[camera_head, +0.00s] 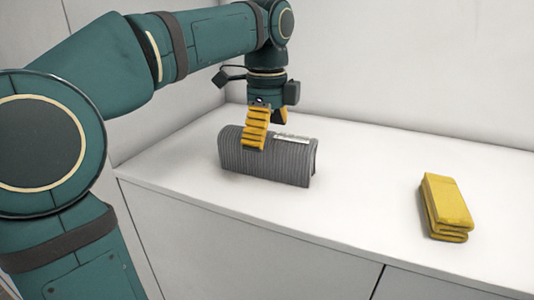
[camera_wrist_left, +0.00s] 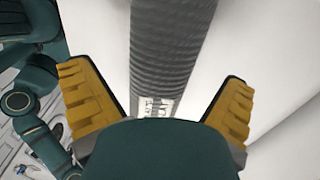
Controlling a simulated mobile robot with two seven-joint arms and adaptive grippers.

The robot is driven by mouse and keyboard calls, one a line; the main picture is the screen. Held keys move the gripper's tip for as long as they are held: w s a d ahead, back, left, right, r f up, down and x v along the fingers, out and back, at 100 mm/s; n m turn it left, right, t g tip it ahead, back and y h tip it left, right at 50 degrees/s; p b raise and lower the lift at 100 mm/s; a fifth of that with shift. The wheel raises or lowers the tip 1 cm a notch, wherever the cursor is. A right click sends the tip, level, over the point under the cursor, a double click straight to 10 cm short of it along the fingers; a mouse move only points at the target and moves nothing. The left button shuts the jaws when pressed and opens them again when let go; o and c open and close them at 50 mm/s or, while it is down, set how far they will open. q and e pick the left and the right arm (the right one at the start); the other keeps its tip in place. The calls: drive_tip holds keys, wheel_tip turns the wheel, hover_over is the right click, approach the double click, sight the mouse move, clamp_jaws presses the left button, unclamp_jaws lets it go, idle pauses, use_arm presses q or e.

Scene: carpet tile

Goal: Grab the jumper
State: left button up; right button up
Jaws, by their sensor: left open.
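The jumper (camera_head: 265,163) is a grey, ribbed, folded bundle with a rounded top and a pale label along its upper edge. It lies on the white surface, and its ribbed top also shows in the left wrist view (camera_wrist_left: 168,45). My left gripper (camera_head: 268,130) points down over it, open. One yellow finger is in front of the jumper's near side and the other is behind it, partly hidden. In the left wrist view the two fingers stand apart on either side of the grey fabric, with gaps showing. My right gripper is in neither view.
A yellow folded cloth (camera_head: 447,205) lies to the right on the same white cabinet top (camera_head: 360,180). The surface between it and the jumper is clear. A white wall stands behind, and the cabinet's front edge is near.

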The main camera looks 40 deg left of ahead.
use_arm(q)
drive_tip(key=c, duration=1.4)
drive_tip(key=shift+r, duration=0.15)
